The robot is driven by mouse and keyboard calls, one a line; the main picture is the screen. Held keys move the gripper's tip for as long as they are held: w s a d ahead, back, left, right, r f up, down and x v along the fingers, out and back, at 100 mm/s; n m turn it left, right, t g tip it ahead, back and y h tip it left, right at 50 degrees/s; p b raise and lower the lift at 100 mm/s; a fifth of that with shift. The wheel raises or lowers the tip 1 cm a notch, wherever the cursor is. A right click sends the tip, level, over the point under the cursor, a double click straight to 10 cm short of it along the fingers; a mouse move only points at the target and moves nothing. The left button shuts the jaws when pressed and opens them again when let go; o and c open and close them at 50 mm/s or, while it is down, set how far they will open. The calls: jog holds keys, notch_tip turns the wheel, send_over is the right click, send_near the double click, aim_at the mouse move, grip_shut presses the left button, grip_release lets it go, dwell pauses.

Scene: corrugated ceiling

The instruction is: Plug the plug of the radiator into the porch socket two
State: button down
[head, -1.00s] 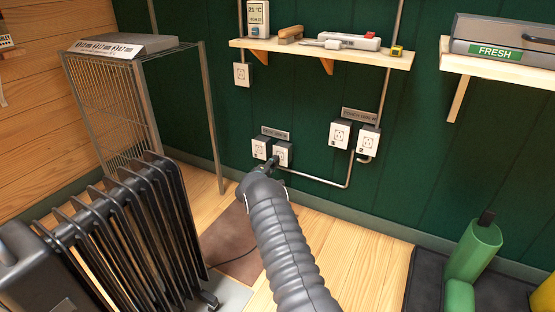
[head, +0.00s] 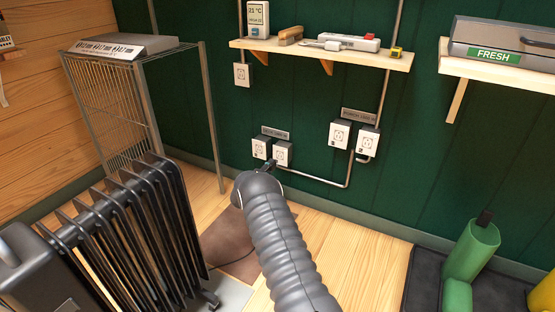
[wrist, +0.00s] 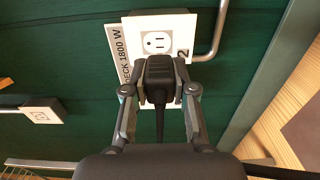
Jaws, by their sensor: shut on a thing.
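My gripper (wrist: 160,95) is shut on the black radiator plug (wrist: 159,75), whose cord hangs back between the fingers. Behind it is deck socket two (wrist: 185,35), with a "2" and a sign ending "ECK 1800 W"; its outlet face shows bare. Another white plate behind the plug is mostly hidden. In the head view my gripper (head: 268,166) is small and partly hidden by my arm, just below the deck pair. Porch socket two (head: 368,142) is the right one of the right pair, beside porch socket one (head: 340,135); both look empty. The black radiator (head: 130,235) stands at left.
A wall shelf (head: 330,55) with tools is above the sockets. A conduit (head: 320,182) runs low between the two pairs. A wire rack (head: 130,110) stands left, and a green cylinder (head: 472,250) stands front right. The wall between the pairs is clear.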

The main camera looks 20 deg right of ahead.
jog(key=shift+s, duration=0.1)
dwell(0.3)
notch_tip(320, 180, up, 17)
jog(key=p, duration=0.1)
dwell(1.9)
jog(key=s+d+b, duration=0.1)
jog(key=s+d, duration=1)
jog(key=s, duration=0.3)
jog(key=s+d+b, duration=0.2)
jog(key=s+d, duration=0.9)
jog(key=s, duration=0.3)
jog(key=shift+s, duration=0.2)
dwell(2.8)
